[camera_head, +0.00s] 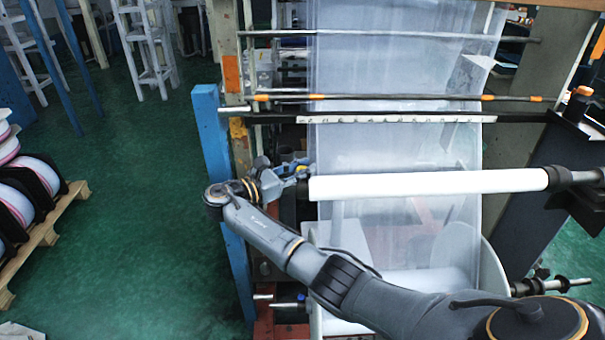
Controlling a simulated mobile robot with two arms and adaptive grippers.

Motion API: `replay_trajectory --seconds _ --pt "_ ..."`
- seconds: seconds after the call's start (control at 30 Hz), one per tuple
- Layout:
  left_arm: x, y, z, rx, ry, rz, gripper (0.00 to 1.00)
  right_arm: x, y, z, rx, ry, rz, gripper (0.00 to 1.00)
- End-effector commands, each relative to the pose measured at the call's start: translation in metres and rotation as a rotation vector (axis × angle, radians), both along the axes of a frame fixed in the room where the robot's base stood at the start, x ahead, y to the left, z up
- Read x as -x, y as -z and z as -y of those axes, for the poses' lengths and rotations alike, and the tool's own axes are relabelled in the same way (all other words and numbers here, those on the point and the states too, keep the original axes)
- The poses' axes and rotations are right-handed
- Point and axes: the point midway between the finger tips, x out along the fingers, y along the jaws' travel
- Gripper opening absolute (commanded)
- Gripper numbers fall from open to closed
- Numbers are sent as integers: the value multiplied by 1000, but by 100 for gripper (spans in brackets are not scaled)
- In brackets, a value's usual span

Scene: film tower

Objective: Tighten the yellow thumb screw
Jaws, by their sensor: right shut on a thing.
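My right arm reaches in from the lower right, and its gripper (292,176) is at the left end of the white roll (430,184). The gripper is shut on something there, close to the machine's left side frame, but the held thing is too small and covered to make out. I cannot pick out the yellow thumb screw for certain; the fingers and wrist cover much of that spot. My left gripper is not in view.
Clear film (395,75) hangs down behind the white roll. A blue post (212,130) stands just left of my wrist. Dark bars with orange bands (400,98) cross above. A pallet (45,235) with several spools is at the far left. The green floor (140,220) between is clear.

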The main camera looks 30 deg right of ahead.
Motion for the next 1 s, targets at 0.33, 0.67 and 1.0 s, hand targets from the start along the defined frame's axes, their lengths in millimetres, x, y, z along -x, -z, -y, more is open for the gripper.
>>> replay_trajectory --seconds 0.33,0.67,1.0 --pt "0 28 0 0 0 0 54 -1 3 0 -4 175 1 0" --pt "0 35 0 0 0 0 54 0 1 0 -6 232 2 0" --pt "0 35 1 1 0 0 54 0 0 1 -5 235 2 0"
